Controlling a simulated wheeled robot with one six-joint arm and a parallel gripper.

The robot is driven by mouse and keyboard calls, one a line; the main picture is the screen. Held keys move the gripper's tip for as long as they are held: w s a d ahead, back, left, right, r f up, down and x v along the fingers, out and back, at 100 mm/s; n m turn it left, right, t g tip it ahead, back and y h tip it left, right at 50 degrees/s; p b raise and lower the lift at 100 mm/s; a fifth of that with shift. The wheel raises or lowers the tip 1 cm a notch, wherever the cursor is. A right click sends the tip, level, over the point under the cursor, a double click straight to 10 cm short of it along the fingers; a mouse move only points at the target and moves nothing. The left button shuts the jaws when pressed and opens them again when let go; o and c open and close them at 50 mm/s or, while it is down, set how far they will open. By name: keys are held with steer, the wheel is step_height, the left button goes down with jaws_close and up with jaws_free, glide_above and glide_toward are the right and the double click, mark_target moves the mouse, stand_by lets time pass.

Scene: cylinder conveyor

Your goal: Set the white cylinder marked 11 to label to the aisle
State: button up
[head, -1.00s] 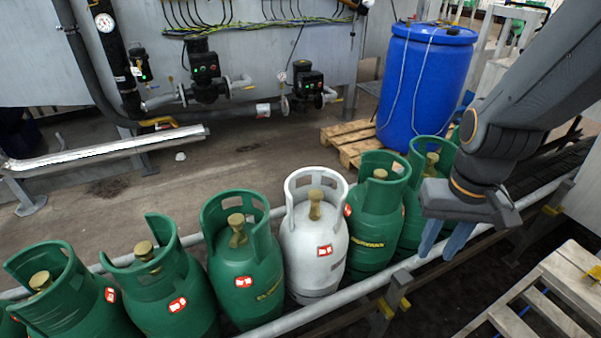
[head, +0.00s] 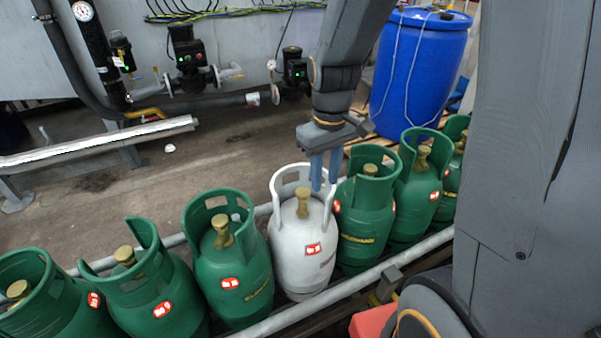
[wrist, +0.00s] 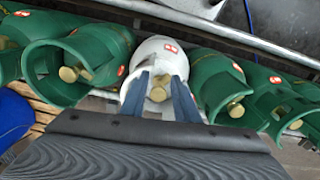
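The white cylinder (head: 303,251) stands upright on the conveyor in a row of green cylinders. It has a red-and-white label on its front, a collar handle at the top and a brass valve; I cannot read its number. My gripper (head: 324,172) hangs pointing down over the right rear part of its collar. In the wrist view the blue fingers of my gripper (wrist: 160,87) are spread apart, with the white cylinder (wrist: 160,54) below and its brass valve showing between them. Whether the fingers touch the collar is unclear.
A green cylinder (head: 228,270) stands close on the left and another (head: 365,222) close on the right. A conveyor rail (head: 345,287) runs along the front. A blue drum (head: 420,75) stands behind right, and pipes with valves line the back wall.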

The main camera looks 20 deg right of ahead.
mark_target(307, 175)
steer(key=w+f+n, duration=0.1)
steer(key=w+n, duration=0.1)
steer(key=w, duration=0.3)
steer(key=w+f+n+p, duration=0.1)
steer(key=w+f+n, duration=0.1)
steer(key=w, duration=0.3)
steer(key=w+f+n, duration=0.2)
steer(key=w, duration=0.3)
steer(key=shift+w+f+n+p, duration=0.1)
steer(key=shift+w+n+p, duration=0.15)
steer(key=shift+n+p, duration=0.15)
steer(key=shift+d+f+p, duration=0.1)
steer(key=shift+f+p, duration=0.7)
steer(key=shift+f, duration=3.1)
jaws_close()
